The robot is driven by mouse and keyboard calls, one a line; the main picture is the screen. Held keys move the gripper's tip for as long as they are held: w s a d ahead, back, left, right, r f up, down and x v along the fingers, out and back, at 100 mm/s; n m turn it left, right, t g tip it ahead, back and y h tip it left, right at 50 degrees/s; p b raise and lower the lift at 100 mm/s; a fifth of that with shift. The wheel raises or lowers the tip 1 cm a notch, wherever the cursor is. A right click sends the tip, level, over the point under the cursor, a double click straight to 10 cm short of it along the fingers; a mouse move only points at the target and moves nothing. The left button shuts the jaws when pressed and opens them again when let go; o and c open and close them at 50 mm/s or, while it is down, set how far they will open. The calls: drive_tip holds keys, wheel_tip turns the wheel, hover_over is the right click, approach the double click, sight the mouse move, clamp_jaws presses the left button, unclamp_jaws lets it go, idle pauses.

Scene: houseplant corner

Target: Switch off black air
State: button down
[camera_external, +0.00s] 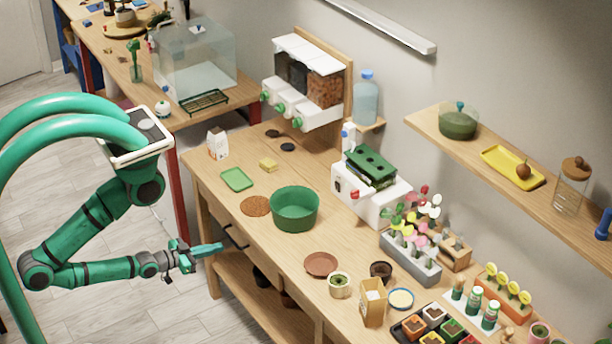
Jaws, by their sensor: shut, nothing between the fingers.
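I cannot make out anything that is clearly the black air device or its switch. Two small dark oval things, one (272,133) and another (288,147), lie on the wooden table's back left part, too small to identify. A white machine (345,184) with a red knob (354,194) and a green block on top stands against the wall. My gripper (219,247) is shut and empty. It is in front of the table's front edge, near a dark drawer handle (236,238), and points right. I cannot tell if it touches anything.
A green bowl (295,208), a green tray (237,180) and a brown round mat (255,206) are on the table (215,205). A glass tank (195,65) stands at the back left. Pots and racks crowd the right end. A wall shelf (440,136) overhangs there.

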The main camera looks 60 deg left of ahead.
drive_tip(key=w+d+r+m+t+h, duration=0.1)
drive_tip(key=w+d+r+m, duration=0.35)
drive_tip(key=w, duration=0.35)
drive_tip(key=w+d+r+m+t+h, duration=0.1)
drive_tip(key=w+d+r+m, duration=0.3)
drive_tip(key=w, duration=0.4)
drive_tip(key=w+d+r+m+t+h, duration=0.1)
drive_tip(key=w+d+r+m, duration=0.3)
drive_tip(key=w, duration=0.5)
drive_tip(key=w+a+r+m+g+y, duration=0.2)
drive_tip(key=w+a+r+m+g, duration=0.15)
drive_tip(key=w, duration=0.55)
drive_tip(key=m+g+y, duration=0.1)
drive_tip(key=g+y, duration=0.1)
approach(337, 186)
drive_tip(key=v, duration=0.4)
drive_tip(key=shift+s+a+r, duration=0.1)
drive_tip(key=shift+a+r, duration=0.05)
drive_tip(key=shift+a, duration=0.05)
drive_tip(key=x, duration=1)
drive_tip(key=shift+d, duration=0.15)
